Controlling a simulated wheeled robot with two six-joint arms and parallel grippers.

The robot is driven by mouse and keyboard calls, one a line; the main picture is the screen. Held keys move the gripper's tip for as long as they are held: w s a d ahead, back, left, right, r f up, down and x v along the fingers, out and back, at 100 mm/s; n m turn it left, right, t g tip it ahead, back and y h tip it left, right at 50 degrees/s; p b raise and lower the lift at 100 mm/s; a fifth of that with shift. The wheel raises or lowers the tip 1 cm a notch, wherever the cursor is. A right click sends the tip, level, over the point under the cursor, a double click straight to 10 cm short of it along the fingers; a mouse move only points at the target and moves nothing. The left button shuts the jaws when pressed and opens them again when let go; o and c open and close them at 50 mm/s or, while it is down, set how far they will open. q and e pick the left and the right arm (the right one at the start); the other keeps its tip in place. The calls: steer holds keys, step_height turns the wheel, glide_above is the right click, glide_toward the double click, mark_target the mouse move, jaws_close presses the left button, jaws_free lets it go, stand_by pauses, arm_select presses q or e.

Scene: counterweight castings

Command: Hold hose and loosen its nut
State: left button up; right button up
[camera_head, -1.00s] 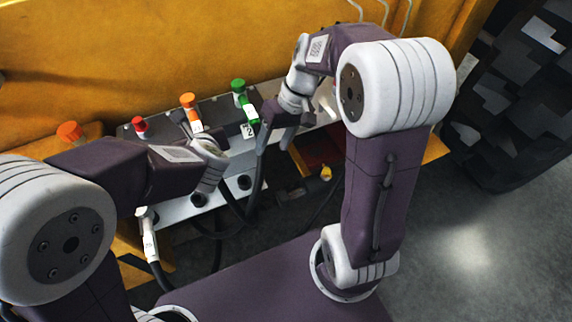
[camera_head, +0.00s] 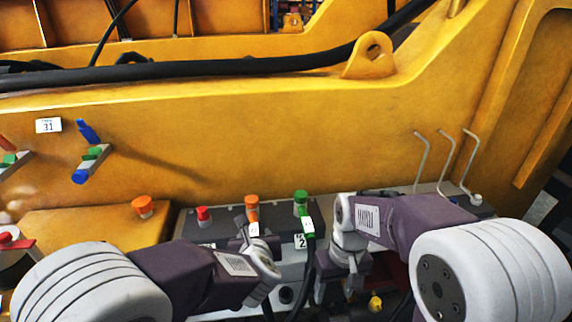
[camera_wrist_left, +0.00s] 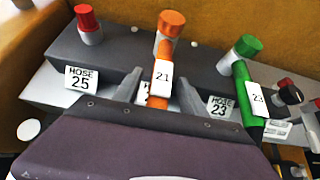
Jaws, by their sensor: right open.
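The orange hose with a white tag reading 21 (camera_wrist_left: 160,80) stands under an orange nut (camera_wrist_left: 172,23); its orange top also shows in the head view (camera_head: 252,202). My left gripper (camera_wrist_left: 162,88) has one finger on each side of this hose, with gaps visible in the wrist view, so it looks open around it. The green hose tagged 23 (camera_wrist_left: 247,98) has a green nut (camera_wrist_left: 247,46), also seen in the head view (camera_head: 300,196). My right gripper (camera_head: 337,285) is open, pointing down to the right of the green hose. Its fingers are partly hidden.
A red-capped fitting (camera_wrist_left: 86,20) stands left of the orange one, behind a HOSE 25 label (camera_wrist_left: 82,78). A separate orange knob (camera_head: 143,206) lies further left. The yellow machine wall (camera_head: 300,130) rises behind. Bent metal rods (camera_head: 447,160) stand at the right.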

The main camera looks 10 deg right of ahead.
arm_select(q)
steer(key=v, duration=1.2)
steer(key=w+a+r+m+y+p, duration=0.25)
steer(key=w+a, duration=0.25)
steer(key=a, duration=0.4)
steer(key=w+a+r+m+y+p, duration=0.1)
steer(key=w+a+p, duration=0.3)
steer(key=a, duration=0.6)
steer(key=s+f+m+g+h, duration=0.1)
steer(key=s+f+m+g, duration=0.2)
steer(key=m, duration=0.7)
steer(key=s+f+m+g+h, duration=0.1)
steer(key=s+f+m+g, duration=0.2)
steer(key=s+f+m, duration=0.2)
steer(key=s+d+f+m+g+h+p, duration=0.1)
steer(key=s+f+m+g, duration=0.3)
steer(key=s+m, duration=0.5)
steer(key=f+m, duration=0.1)
steer(key=m, duration=0.7)
steer(key=shift+s+h, duration=0.15)
steer(key=shift+h, duration=0.2)
arm_select(e)
steer(key=s, duration=0.1)
steer(key=s+r+t, duration=0.1)
steer(key=s+m, duration=0.1)
steer(key=shift+s+d+r+t+h, duration=0.15)
steer(key=shift+d+r+t+h, duration=0.1)
steer(key=shift+d+t+h, duration=0.1)
